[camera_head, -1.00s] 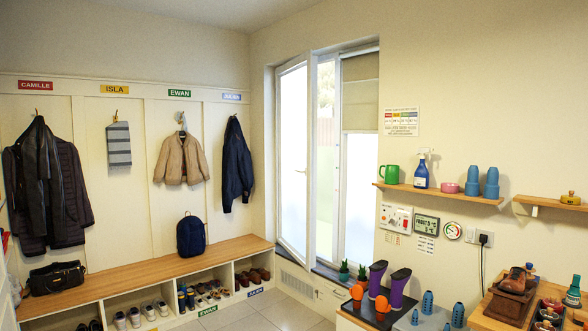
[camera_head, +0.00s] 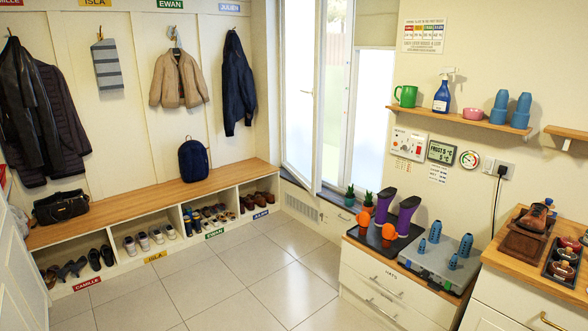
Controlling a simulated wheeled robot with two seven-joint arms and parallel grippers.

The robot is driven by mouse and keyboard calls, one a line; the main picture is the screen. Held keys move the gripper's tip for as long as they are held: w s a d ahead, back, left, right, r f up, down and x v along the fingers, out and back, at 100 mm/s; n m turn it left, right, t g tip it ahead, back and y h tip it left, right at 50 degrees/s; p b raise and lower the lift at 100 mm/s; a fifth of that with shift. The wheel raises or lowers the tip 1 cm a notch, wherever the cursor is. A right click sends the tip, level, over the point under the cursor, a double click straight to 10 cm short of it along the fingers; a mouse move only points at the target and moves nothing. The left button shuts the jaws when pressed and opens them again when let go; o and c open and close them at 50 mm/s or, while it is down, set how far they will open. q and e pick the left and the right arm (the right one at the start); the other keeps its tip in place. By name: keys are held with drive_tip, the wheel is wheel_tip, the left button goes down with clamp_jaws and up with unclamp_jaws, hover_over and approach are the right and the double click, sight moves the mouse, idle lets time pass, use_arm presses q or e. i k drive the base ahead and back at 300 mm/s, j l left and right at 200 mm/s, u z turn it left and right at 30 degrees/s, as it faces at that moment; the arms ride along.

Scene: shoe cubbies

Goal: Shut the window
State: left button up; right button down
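The window's white-framed sash (camera_head: 298,95) stands open in the back right corner, swung into the room at an angle. A small handle (camera_head: 307,93) shows on its frame. To its right an open gap shows greenery outside. Further right is another frosted pane (camera_head: 368,125) with a beige blind (camera_head: 376,20) over its upper part. The top of the window is cut off by the picture's edge. Neither of my grippers is in view.
A low drawer unit (camera_head: 375,290) with boot dryers (camera_head: 406,215) stands in front of the window's right side. Small cactus pots (camera_head: 349,196) sit near the sill. A shoe bench (camera_head: 130,215) runs along the left wall. The tiled floor (camera_head: 235,270) between is clear.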

sight(303, 24)
drive_tip(key=i, duration=3.05)
